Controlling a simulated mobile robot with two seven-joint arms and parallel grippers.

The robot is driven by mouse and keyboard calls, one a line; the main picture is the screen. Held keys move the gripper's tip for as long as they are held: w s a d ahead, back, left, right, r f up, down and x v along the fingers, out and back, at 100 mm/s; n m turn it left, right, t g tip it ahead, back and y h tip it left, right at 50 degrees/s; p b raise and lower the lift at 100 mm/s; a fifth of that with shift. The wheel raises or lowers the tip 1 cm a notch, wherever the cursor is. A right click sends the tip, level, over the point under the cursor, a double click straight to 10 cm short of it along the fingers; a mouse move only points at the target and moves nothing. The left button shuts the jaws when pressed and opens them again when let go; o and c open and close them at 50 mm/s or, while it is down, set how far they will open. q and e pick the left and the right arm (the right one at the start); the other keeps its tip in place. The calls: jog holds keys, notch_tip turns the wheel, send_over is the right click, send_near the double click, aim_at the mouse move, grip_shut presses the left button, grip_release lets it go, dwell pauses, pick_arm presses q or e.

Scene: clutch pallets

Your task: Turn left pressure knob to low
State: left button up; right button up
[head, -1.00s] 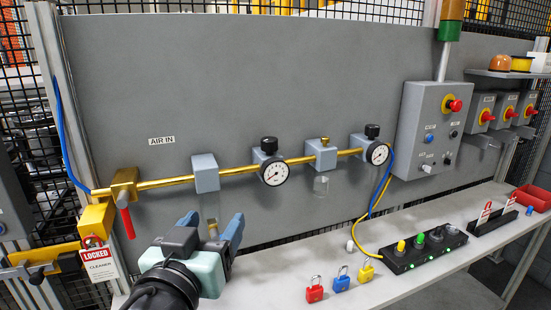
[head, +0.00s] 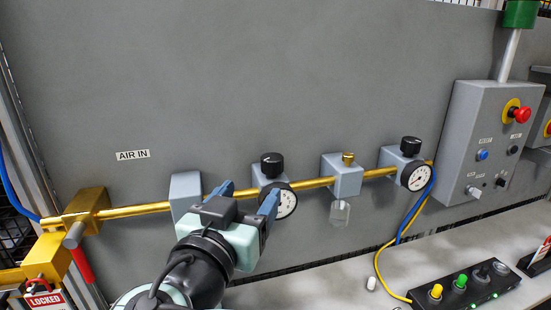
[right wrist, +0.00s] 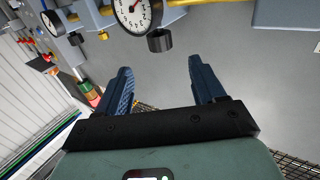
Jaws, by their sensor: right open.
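The left pressure knob (head: 272,165) is black and sits on a grey-blue regulator block above its round white gauge (head: 285,203). In the right wrist view, which is turned over, the knob (right wrist: 160,41) hangs below the gauge (right wrist: 135,12). My right gripper (head: 245,197) is open and empty, its blue fingers just below and left of the knob, apart from it. In the right wrist view the fingertips (right wrist: 159,66) point toward the knob, which lies beyond the gap. I cannot read the knob's setting. My left gripper is out of view.
A brass pipe (head: 140,208) runs along the grey panel. The right knob (head: 410,146) and gauge (head: 416,176) sit farther right, past a middle block (head: 342,175). A grey control box (head: 485,140) stands at right. The panel above the knobs is clear.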

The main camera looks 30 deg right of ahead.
aim_at(269, 168)
jog(key=p+x, duration=0.1)
jog(key=x, duration=1.1)
jog(key=shift+w+d+p, duration=0.1)
jog(key=shift+w+p, duration=0.1)
jog(key=shift+p, duration=0.15)
jog(key=c, duration=1)
